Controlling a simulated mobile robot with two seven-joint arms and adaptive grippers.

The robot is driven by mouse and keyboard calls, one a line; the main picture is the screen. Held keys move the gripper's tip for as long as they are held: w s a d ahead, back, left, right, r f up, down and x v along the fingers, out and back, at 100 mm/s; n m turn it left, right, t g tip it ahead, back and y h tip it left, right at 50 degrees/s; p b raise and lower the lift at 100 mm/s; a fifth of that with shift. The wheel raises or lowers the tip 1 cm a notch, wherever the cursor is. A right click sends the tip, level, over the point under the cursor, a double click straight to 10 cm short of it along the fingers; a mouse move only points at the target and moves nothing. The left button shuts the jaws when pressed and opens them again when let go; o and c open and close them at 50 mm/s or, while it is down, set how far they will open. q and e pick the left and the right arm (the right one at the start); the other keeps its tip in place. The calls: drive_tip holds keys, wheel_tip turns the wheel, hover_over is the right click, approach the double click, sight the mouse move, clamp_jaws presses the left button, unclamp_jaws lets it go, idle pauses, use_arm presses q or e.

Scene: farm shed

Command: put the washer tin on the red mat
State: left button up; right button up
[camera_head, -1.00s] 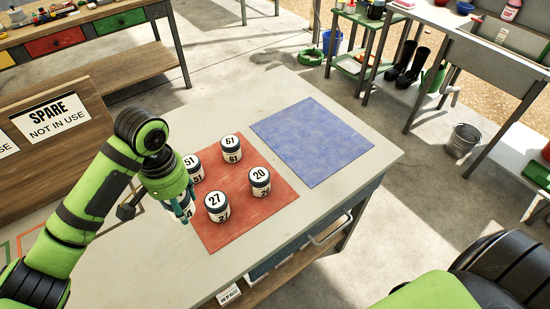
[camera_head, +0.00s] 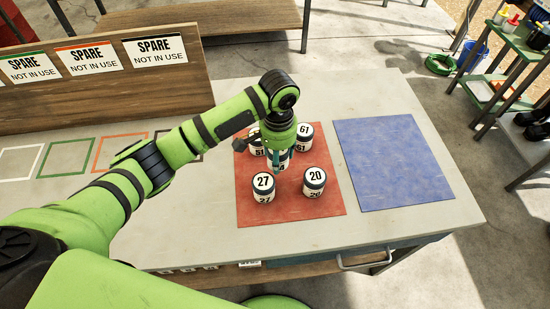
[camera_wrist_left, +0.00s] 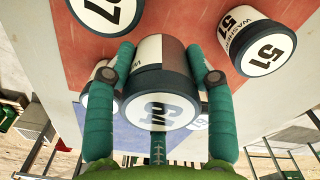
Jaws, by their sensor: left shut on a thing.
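My left gripper (camera_head: 282,154) is shut on a tin (camera_head: 281,167) with a dark rim, over the left-middle part of the red mat (camera_head: 288,214). In the left wrist view this held tin (camera_wrist_left: 161,95) sits between the two teal fingers; its lid number looks like 64, and its side label is mostly hidden. I cannot tell whether it touches the mat. Tin 51 (camera_head: 257,150), partly behind the gripper, has side lettering starting like "WASH" in the left wrist view (camera_wrist_left: 257,45). My right gripper is not in view.
Tins 27 (camera_head: 263,188), 20 (camera_head: 315,182) and 61 (camera_head: 304,142) stand on the red mat close around the held tin. The blue mat (camera_head: 395,165) to the right is empty. A wooden board with SPARE signs (camera_head: 90,58) stands at the back left, behind coloured outlined squares.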

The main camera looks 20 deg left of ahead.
use_arm(q)
drive_tip(key=shift+w+a+f, duration=0.55)
drive_tip(key=shift+w+a, duration=0.1)
drive_tip(key=shift+a, duration=0.05)
drive_tip(key=shift+f, duration=0.25)
wheel_tip(320, 180, down, 3)
drive_tip(key=shift+f+p, duration=0.15)
drive_tip(key=shift+p, duration=0.45)
drive_tip(key=shift+w+f, duration=0.1)
drive_tip(key=shift+f, duration=0.1)
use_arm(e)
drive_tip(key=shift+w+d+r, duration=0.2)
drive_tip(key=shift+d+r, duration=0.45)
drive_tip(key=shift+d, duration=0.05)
use_arm(q)
drive_tip(key=shift+f, duration=0.15)
drive_tip(key=o, duration=0.9)
drive_tip(key=shift+o, duration=0.2)
